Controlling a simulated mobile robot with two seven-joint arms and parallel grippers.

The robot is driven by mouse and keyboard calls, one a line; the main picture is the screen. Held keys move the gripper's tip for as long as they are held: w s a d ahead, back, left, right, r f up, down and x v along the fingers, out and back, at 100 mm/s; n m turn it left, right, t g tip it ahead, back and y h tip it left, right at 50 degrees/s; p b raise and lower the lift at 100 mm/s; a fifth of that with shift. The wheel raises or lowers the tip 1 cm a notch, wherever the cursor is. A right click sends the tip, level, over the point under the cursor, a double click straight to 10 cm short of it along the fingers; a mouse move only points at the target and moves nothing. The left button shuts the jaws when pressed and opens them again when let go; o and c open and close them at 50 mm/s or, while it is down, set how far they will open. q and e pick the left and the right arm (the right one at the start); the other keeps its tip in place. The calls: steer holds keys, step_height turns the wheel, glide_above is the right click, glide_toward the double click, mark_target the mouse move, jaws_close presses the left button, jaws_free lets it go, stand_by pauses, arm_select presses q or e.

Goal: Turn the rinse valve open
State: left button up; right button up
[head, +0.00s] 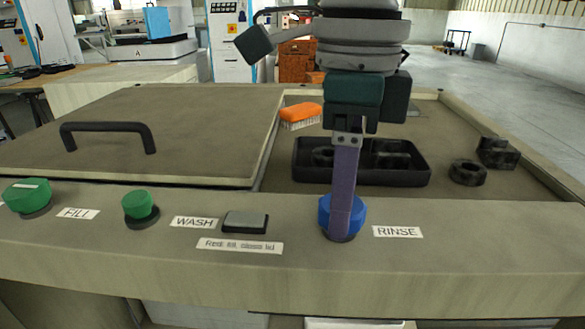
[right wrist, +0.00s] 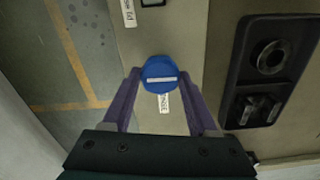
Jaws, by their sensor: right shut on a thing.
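The rinse valve is a round blue knob (head: 359,214) on the front panel, just left of the RINSE label (head: 398,232). My right gripper (head: 342,222) points straight down and is shut on the blue knob. In the right wrist view, its two purple fingers stand on either side of the knob (right wrist: 160,67). A white line on the knob's top runs across from finger to finger there. In the head view the near finger hides the knob's middle. My left gripper is not in view.
Two green knobs (head: 138,204) (head: 27,195) and a grey push button (head: 246,222) sit left on the panel. Behind is a basin with a black tray (head: 422,176), an orange brush (head: 300,113) and dark metal parts (head: 467,172). A lid with a black handle (head: 106,127) covers the left.

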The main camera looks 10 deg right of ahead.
steer(key=shift+n, duration=0.3)
steer(key=o, duration=1.4)
steer(key=shift+c, duration=0.2)
steer(key=shift+r, duration=0.1)
step_height(320, 180, up, 10)
